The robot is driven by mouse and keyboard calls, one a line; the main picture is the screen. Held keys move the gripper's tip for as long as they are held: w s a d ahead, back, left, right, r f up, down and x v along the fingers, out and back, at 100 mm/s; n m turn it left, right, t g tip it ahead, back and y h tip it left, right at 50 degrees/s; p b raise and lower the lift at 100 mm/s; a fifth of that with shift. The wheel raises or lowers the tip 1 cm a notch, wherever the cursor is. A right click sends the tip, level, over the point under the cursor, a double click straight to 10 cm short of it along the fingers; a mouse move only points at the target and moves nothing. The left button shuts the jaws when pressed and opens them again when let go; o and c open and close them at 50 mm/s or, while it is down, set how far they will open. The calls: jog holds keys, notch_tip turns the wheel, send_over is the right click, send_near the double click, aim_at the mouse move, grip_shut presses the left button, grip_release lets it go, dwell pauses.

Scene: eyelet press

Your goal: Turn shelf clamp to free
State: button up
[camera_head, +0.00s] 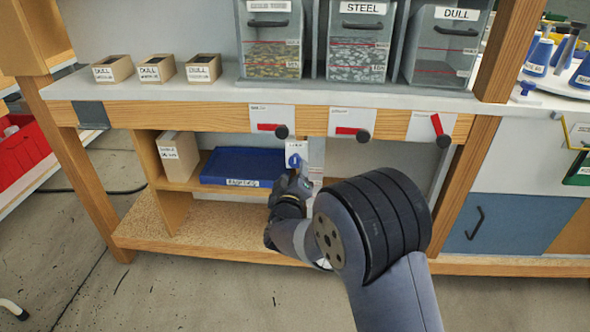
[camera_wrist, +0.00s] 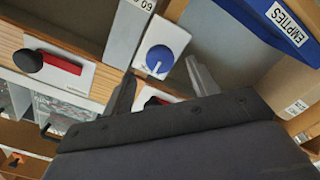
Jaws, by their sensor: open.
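A round blue knob (camera_wrist: 160,58) with a white pointer line sits on a white plate in the wrist view. I take it to be the shelf clamp. It also shows in the head view (camera_head: 294,161), on the shelf under the counter. In the wrist view the pointer's end lies toward the lower part of the knob. My gripper (camera_wrist: 160,68) is open and empty, one finger on each side of the knob's line in the picture. I cannot tell whether the fingers touch the knob. In the head view my wrist hides part of the shelf below the knob.
A blue bin (camera_head: 236,165) stands left of the knob on the shelf, beside a tan box (camera_head: 178,156). Red levers with black knobs (camera_head: 268,127) line the counter's front edge above. Clear-fronted steel bins (camera_head: 358,50) stand on the counter. The lower shelf looks bare.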

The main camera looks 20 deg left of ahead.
aim_at(295, 164)
jog(key=shift+b+x, duration=0.4)
jog(key=shift+x, duration=1.75)
jog(key=shift+c, duration=0.6)
jog(key=c, duration=0.9)
